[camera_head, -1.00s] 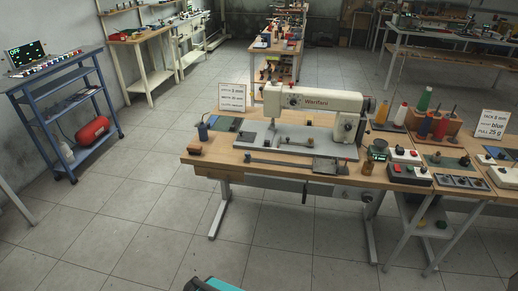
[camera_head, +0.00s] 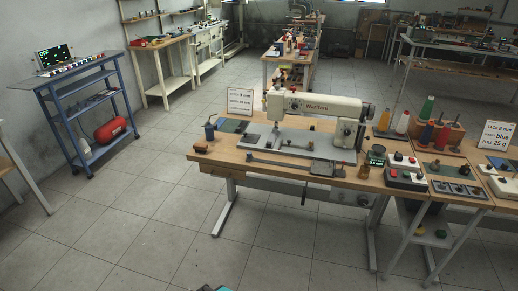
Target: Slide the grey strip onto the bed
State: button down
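The white sewing machine marked "Wanfeni" (camera_head: 312,106) stands on a wooden-topped table (camera_head: 215,156). Its flat grey bed (camera_head: 268,138) lies under the machine arm. A long thin grey strip (camera_head: 280,164) lies on the tabletop along the front of the bed. A small dark grey plate (camera_head: 322,169) is at the strip's right end; I cannot tell whether they touch. My gripper is not in view; only a sliver of a dark and teal part shows at the bottom edge, and I cannot tell what it is.
Right of the machine are thread cones (camera_head: 403,120), a control box with buttons (camera_head: 405,180) and a "TACK" sign (camera_head: 497,134). A blue cart (camera_head: 82,113) with a red tank (camera_head: 110,130) stands left. The tiled floor before the table is clear.

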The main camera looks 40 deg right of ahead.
aim_at(270, 144)
jog(key=z, duration=0.15)
jog(key=i, duration=0.9)
jog(key=u, duration=0.05)
